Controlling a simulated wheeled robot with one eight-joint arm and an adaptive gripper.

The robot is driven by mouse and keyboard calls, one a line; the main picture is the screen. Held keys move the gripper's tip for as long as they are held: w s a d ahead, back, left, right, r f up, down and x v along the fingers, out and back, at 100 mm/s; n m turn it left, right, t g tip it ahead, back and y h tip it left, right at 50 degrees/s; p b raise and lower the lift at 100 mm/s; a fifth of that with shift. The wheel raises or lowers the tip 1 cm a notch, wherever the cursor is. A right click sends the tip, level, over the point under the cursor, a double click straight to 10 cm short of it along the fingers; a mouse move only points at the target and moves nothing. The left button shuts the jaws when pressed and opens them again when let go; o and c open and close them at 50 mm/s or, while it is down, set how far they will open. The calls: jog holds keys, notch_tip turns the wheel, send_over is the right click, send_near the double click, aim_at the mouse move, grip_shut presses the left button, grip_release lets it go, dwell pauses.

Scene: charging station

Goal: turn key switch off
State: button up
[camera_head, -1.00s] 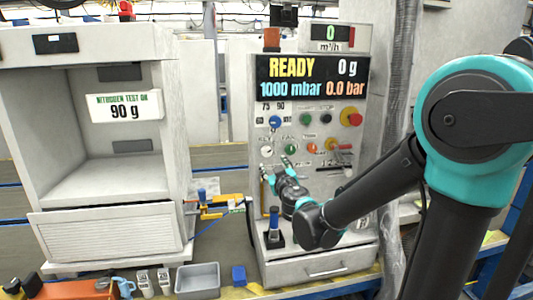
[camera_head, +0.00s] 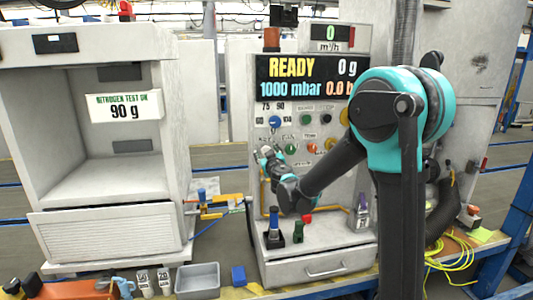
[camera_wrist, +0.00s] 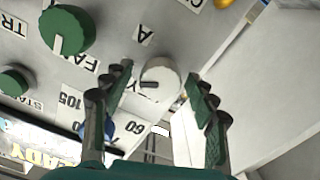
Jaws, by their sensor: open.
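The key switch (camera_wrist: 165,72) shows in the wrist view as a pale round knob with a small dark key part on its left side. It lies between my gripper's two fingertips (camera_wrist: 160,88), with a gap visible on each side. My gripper is open. In the head view, my gripper (camera_head: 267,153) is at the left edge of the control panel (camera_head: 305,130) and hides the key switch. I cannot tell how far the fingertips stand off the panel.
A green knob (camera_wrist: 68,30) and a green button (camera_wrist: 14,82) are left of the fingers in the wrist view. A blue knob (camera_head: 275,121) sits above my gripper. Small bottles (camera_head: 273,225) stand on the ledge below.

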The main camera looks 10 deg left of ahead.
jog(key=shift+c, duration=0.4)
jog(key=c, duration=1.1)
jog(key=shift+n, duration=0.4)
jog(key=n, duration=0.5)
jog(key=shift+n, duration=0.3)
jog(key=n, duration=0.5)
jog(key=shift+s+a+f, duration=0.1)
jog(key=shift+n, duration=0.4)
jog(key=o, duration=1.2)
